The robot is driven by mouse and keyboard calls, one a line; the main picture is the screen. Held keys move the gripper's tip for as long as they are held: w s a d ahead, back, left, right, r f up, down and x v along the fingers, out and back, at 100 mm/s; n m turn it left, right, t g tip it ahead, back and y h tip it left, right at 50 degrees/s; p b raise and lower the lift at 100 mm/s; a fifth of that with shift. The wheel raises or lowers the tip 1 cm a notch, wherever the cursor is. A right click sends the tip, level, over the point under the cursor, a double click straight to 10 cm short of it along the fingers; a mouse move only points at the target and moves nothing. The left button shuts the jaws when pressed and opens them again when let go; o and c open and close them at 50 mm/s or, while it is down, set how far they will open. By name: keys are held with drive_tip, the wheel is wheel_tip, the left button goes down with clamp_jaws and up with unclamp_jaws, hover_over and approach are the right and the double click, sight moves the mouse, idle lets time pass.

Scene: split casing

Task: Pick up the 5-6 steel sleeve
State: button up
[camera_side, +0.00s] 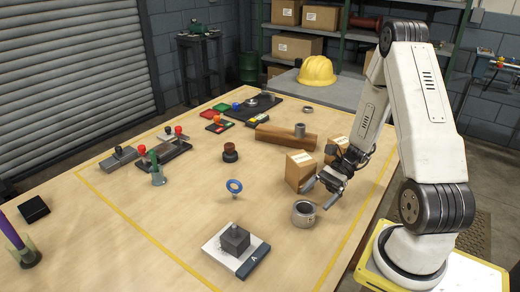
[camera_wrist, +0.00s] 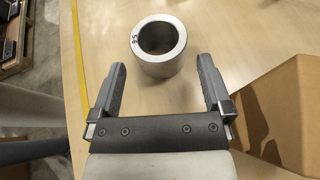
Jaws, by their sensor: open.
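The steel sleeve (camera_side: 303,213) is a short grey hollow cylinder standing upright on the wooden table. In the wrist view the sleeve (camera_wrist: 160,65) shows its open bore, with a small dark marking on the left of its rim that looks like "5-6". My gripper (camera_side: 311,191) is just above and behind the sleeve in the side view. In the wrist view my gripper (camera_wrist: 163,75) is open. Its two fingers are spread wider than the sleeve, which stands ahead of the fingertips with nothing between the jaws.
A cardboard box (camera_side: 300,170) stands close to my gripper; it also fills the right of the wrist view (camera_wrist: 283,110). A grey block on a plate marked A (camera_side: 235,245) and a blue ring on a stand (camera_side: 234,186) are nearby.

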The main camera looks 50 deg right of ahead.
sight(311, 204)
drive_tip(key=shift+x, duration=2.85)
drive_tip(key=shift+s+f, duration=0.1)
clamp_jaws()
